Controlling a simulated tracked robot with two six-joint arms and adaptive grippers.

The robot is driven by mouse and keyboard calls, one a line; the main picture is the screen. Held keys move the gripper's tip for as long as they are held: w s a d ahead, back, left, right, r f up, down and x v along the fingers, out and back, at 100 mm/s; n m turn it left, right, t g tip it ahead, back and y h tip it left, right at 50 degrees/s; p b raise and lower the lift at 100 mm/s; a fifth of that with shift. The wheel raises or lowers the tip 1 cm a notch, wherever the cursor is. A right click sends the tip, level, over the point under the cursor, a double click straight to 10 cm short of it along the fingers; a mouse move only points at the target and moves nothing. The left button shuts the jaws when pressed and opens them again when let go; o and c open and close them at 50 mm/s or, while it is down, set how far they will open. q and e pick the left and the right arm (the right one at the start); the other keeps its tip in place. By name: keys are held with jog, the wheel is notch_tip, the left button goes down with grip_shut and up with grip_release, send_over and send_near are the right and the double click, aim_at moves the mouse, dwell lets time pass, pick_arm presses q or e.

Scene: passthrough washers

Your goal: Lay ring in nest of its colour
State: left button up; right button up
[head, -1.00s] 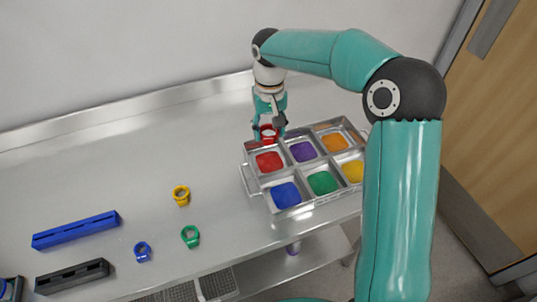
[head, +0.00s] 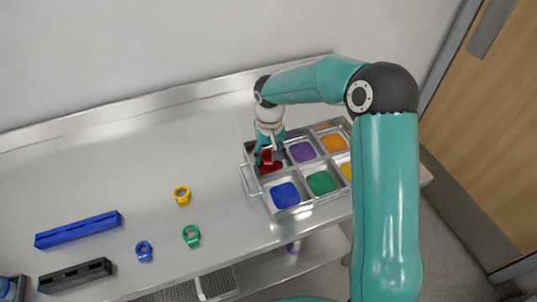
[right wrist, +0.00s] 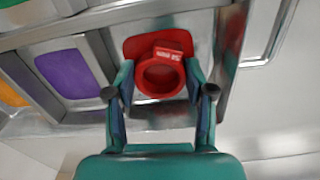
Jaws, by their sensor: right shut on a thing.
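A red ring (right wrist: 160,76) with a raised tab is between the fingers of my right gripper (right wrist: 160,90), which is shut on it. In the head view my right gripper (head: 269,155) points down over the red nest (head: 271,169), at the far left corner of the metal tray (head: 257,190). In the right wrist view the ring is in front of the red nest (right wrist: 131,47) and overlaps it. I cannot tell whether it touches the nest floor. My left gripper is not in view.
The tray also has purple (head: 302,151), orange (head: 333,142), blue (head: 285,195), green (head: 321,183) and yellow nests. A yellow ring (head: 182,195), green ring (head: 191,236) and blue ring (head: 144,251) lie on the table. A blue bar (head: 78,230) and black bar (head: 75,275) lie left.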

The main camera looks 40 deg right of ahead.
jog(key=shift+f, duration=0.15)
jog(key=o, duration=0.6)
jog(key=shift+r, duration=0.2)
notch_tip(320, 180, up, 12)
jog(key=shift+b, duration=0.35)
